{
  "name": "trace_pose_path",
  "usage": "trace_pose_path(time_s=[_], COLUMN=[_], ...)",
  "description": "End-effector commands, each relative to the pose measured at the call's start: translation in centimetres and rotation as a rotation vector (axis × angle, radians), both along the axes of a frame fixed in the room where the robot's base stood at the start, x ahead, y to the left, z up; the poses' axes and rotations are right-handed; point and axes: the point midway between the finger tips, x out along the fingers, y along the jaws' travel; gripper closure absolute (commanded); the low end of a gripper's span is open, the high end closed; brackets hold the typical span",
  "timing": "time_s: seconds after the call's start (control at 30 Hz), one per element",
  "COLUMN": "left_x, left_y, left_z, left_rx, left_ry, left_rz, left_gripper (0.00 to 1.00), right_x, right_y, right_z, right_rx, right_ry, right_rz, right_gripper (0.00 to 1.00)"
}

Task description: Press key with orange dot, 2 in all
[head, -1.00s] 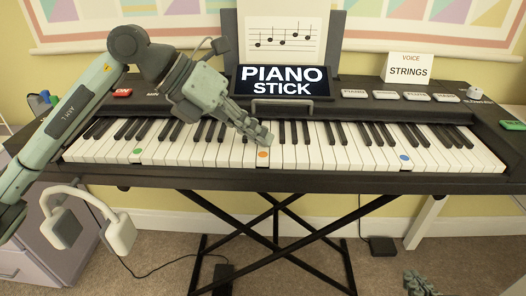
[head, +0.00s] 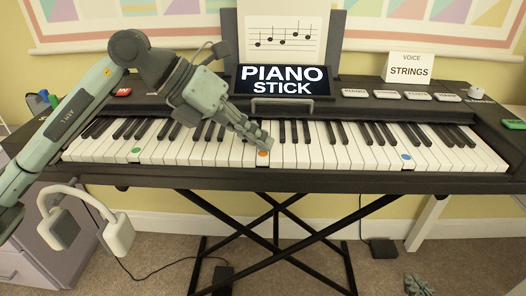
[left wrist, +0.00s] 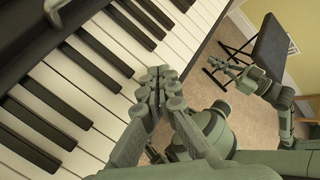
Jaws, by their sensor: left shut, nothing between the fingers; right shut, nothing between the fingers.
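The keyboard (head: 330,150) stands on a crossed black stand. The key with the orange dot (head: 263,155) is near the middle of the white keys. My left gripper (head: 266,143) is shut and empty, its fingertips right at that key, just behind the dot. Contact with the key cannot be told for certain. In the left wrist view the shut fingertips (left wrist: 158,80) sit over the front part of the white keys and the dot is hidden. My right gripper (head: 418,286) shows low at the right, away from the keyboard; it also shows in the left wrist view (left wrist: 222,66), shut and empty.
Other keys carry a green dot (head: 136,151) and a blue dot (head: 406,157). A display reading PIANO STICK (head: 283,80) and a STRINGS card (head: 410,68) stand behind the keys. Headphones (head: 85,220) hang at the front left. Space above the right keys is clear.

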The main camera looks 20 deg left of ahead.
Motion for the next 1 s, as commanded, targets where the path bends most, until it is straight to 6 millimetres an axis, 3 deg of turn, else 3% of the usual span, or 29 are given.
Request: trace_pose_path(time_s=[1.0], left_x=[-0.02], left_y=[0.00], left_z=[-0.97], left_rx=[0.000], left_ry=[0.001], left_rz=[-0.001], left_gripper=[1.00], right_x=[0.00], right_y=[0.00], right_z=[-0.81], right_rx=[0.000], right_ry=[0.000], right_rz=[0.000], right_gripper=[1.00])
